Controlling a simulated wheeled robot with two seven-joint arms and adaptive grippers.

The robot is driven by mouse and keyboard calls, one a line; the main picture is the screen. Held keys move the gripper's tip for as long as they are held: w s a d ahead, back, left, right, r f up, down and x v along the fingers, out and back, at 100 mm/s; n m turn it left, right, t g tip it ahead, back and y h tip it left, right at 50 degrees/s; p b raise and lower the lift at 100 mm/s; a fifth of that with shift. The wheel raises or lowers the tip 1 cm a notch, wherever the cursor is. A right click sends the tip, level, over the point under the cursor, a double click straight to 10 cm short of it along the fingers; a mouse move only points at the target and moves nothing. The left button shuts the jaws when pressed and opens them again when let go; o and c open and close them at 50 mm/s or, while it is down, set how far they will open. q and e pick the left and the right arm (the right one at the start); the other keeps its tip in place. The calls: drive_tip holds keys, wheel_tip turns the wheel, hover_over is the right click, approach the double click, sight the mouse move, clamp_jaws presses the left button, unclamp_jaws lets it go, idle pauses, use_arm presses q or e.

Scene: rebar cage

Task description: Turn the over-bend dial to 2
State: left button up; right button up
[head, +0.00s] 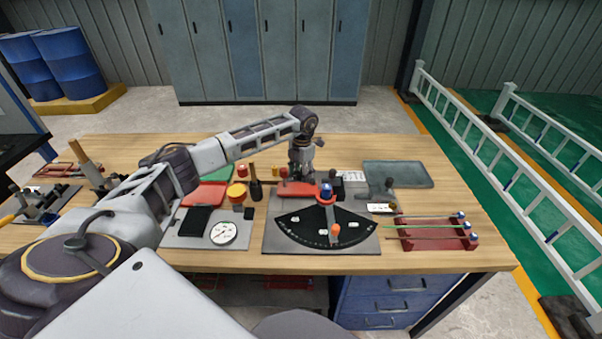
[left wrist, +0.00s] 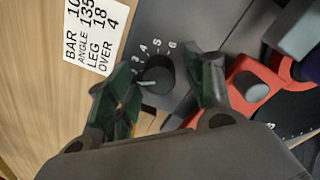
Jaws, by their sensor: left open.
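The over-bend dial (left wrist: 157,74) is a small black round knob on a dark grey plate in the left wrist view. Several white numbers are printed around it; 3 to 6 read clearly. A pale pointer mark on the knob faces left, toward the low end of the scale; its exact number cannot be told. My left gripper (left wrist: 160,90) is open, with one finger on each side of the dial; contact cannot be told. In the head view my left gripper (head: 301,172) points down at the back of the bending plate (head: 272,242) and hides the dial.
A white card (left wrist: 93,35) beside the dial reads BAR 10, ANGLE 135, LEG 18, OVER 4. A red block (left wrist: 252,88) stands close to the right finger. A black angle scale (head: 300,232), a red rod rack (head: 435,237) and a grey tray (head: 399,172) are on the bench.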

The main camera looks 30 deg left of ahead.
use_arm(q)
wheel_tip(320, 180, up, 12)
drive_tip(key=shift+d, duration=0.25)
idle(0.6)
drive_tip(key=shift+s+f, duration=0.1)
drive_tip(key=shift+s, duration=0.05)
idle(0.6)
